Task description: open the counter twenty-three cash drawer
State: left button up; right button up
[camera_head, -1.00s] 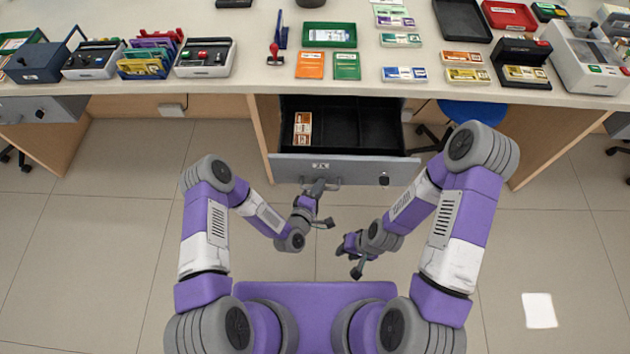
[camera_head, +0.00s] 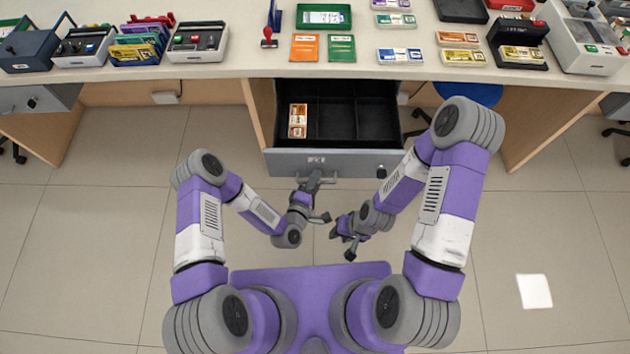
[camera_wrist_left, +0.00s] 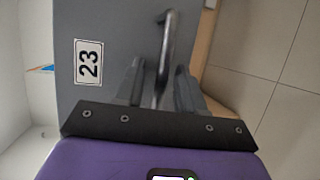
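The grey front of the counter twenty-three cash drawer (camera_head: 345,163) stands pulled out from under the counter, its dark inside showing. Brown bundles (camera_head: 298,120) lie in its left compartment; the other compartments look empty. The front carries a "23" label, clear in the left wrist view (camera_wrist_left: 88,62), and a round lock (camera_head: 381,172) at right. My left gripper (camera_head: 314,180) is at the bar handle (camera_head: 328,178). In the left wrist view its fingers (camera_wrist_left: 160,85) are drawn in on both sides of the handle (camera_wrist_left: 168,42); exact contact is unclear. My right gripper (camera_head: 340,232) hangs apart from the drawer, its fingers too small to judge.
The counter (camera_head: 240,72) holds trays, card stacks and machines above the drawer. A blue chair (camera_head: 470,93) stands under the counter at right. The tiled floor in front is clear except for a white sheet (camera_head: 534,291).

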pick_arm(q)
jog(key=p+v, duration=0.1)
jog(key=v, duration=0.6)
jog(key=shift+s+a+p, duration=0.2)
jog(key=shift+s+p, duration=0.05)
jog(key=shift+p, duration=0.1)
dwell(0.4)
jog(key=s+a+m+g+y+p, duration=0.1)
jog(key=s+a+m+g+y, duration=0.2)
jog(key=s+a+m+g, duration=0.6)
jog(key=s+m+g, duration=0.1)
jog(key=g, duration=0.3)
jog(key=shift+s+m+g+p, duration=0.25)
jog(key=shift+m+g+p, duration=0.05)
jog(key=shift+m+g, duration=0.1)
jog(key=shift+a, duration=0.15)
dwell(0.4)
